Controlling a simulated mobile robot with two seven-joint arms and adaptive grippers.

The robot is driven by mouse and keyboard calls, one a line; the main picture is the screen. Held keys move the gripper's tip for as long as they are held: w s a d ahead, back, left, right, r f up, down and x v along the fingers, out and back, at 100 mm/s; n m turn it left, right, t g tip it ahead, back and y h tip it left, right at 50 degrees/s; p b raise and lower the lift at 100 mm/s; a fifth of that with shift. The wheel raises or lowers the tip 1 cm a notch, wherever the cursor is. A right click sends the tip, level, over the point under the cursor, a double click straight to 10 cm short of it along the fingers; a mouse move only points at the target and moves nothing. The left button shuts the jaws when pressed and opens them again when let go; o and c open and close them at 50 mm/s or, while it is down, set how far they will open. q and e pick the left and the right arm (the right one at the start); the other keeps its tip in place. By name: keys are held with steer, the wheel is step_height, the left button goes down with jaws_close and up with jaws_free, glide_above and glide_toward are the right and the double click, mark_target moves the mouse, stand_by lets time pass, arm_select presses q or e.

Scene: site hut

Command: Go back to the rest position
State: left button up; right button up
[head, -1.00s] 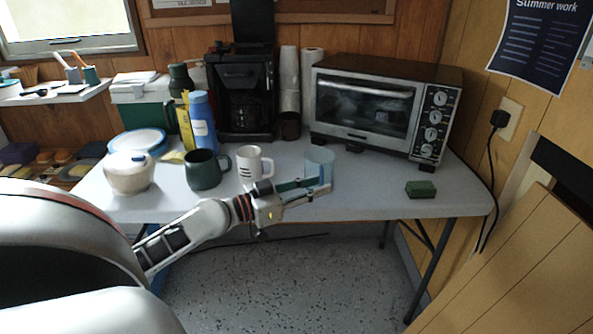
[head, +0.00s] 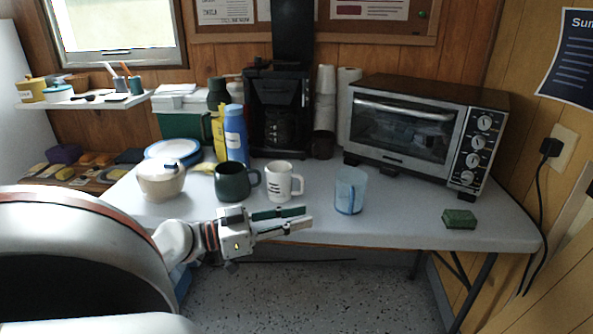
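My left gripper (head: 297,220) is in the head view, in front of the table's front edge and below the mugs. Its two fingers point right with a gap between them, and nothing is held there. A translucent blue cup (head: 350,190) stands upright on the table (head: 400,215), right of the gripper and apart from it. A white mug (head: 285,181) and a dark green mug (head: 235,182) stand behind the gripper. My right gripper is not in view.
A toaster oven (head: 405,132) stands at the back right and a green sponge (head: 459,219) lies near the front right. A lidded pot (head: 161,181), a blue bottle (head: 236,135) and a coffee maker (head: 279,110) are on the table. Floor (head: 320,290) is clear below.

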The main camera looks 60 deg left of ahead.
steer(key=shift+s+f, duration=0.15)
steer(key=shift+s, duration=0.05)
